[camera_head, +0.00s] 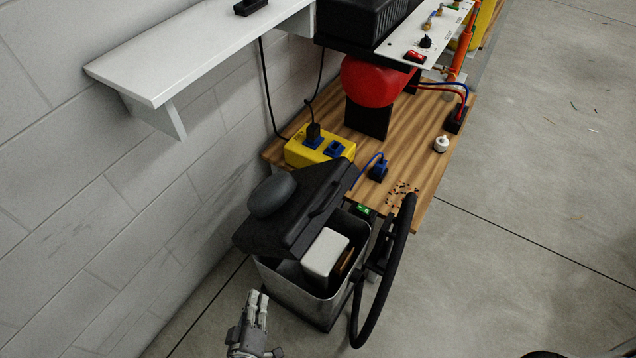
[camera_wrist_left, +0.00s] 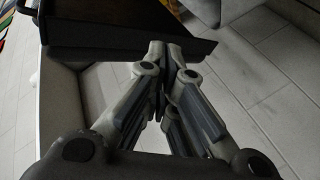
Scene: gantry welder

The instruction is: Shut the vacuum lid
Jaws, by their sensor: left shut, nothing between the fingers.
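The vacuum (camera_head: 285,288) stands on the floor by the bench's near end, a grey open-topped bin with a dark rim. Its black lid (camera_head: 318,190) is raised and tilted over the back left of the bin, with a rounded grey part (camera_head: 271,196) on top. A white block (camera_head: 325,252) shows inside the bin. My left gripper (camera_head: 259,299) is shut and empty, in front of the bin's near left side and below the lid. In the left wrist view its fingertips (camera_wrist_left: 172,50) meet near a dark edge that I cannot identify. My right gripper is not in view.
A black hose (camera_head: 400,265) curves along the bin's right side. The wooden bench (camera_head: 415,150) behind holds a yellow power box (camera_head: 310,150) and a red round object (camera_head: 375,82). A white shelf (camera_head: 190,50) juts from the left wall. Floor at right is mostly clear.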

